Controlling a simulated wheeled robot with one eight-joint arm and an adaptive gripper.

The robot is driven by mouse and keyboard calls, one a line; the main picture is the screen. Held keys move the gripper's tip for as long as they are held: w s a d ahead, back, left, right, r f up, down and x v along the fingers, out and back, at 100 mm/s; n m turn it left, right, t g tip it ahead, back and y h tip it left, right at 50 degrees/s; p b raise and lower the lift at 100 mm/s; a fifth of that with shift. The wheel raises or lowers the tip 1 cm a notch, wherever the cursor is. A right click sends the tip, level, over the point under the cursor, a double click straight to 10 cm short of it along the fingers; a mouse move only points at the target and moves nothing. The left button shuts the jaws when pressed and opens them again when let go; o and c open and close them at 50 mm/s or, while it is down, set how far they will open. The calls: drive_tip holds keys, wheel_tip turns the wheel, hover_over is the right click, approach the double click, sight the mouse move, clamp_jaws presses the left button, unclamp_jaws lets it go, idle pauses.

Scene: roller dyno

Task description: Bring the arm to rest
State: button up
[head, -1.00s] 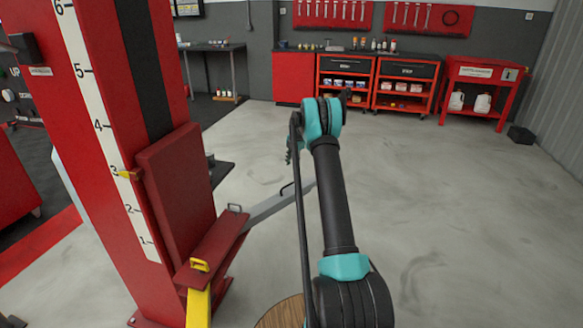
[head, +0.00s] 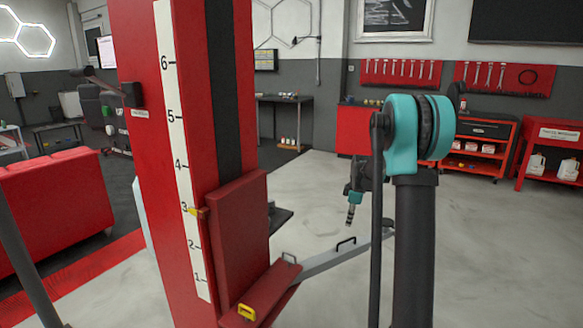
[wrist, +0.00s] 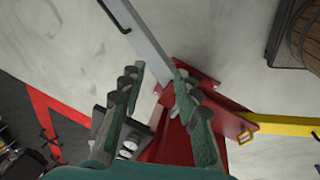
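My arm rises on the right side of the head view, with a dark upright link and a teal and black elbow joint. My gripper (head: 353,205) hangs beyond it, pointing down over the floor near the red lift post. In the wrist view my gripper (wrist: 155,80) shows two grey-green fingers standing apart. Nothing is held between them. The post's red base and a grey lift arm (wrist: 145,40) lie below the fingers. Part of the forearm is hidden behind the elbow in the head view.
The red lift post (head: 190,130) with a numbered white scale stands left of my arm. Its grey lift arm (head: 345,255) reaches right, behind my arm. A yellow arm (wrist: 275,123) and a wooden barrel-like object (wrist: 305,35) show in the wrist view. Red tool carts (head: 475,150) stand at the back.

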drive_tip(key=s+a+r+m, duration=0.15)
drive_tip(key=s+m, duration=0.25)
drive_tip(key=s, duration=0.7)
drive_tip(key=s+a+m, duration=0.2)
drive_tip(key=s+m, duration=0.2)
drive_tip(key=s, duration=0.7)
drive_tip(key=s+f+m, duration=0.3)
drive_tip(key=s, duration=0.6)
drive_tip(key=s+a+f+m+t, duration=0.1)
drive_tip(key=s+f+m, duration=0.2)
drive_tip(key=s, duration=0.6)
drive_tip(key=shift+m+h, duration=0.3)
drive_tip(key=shift+c, duration=0.6)
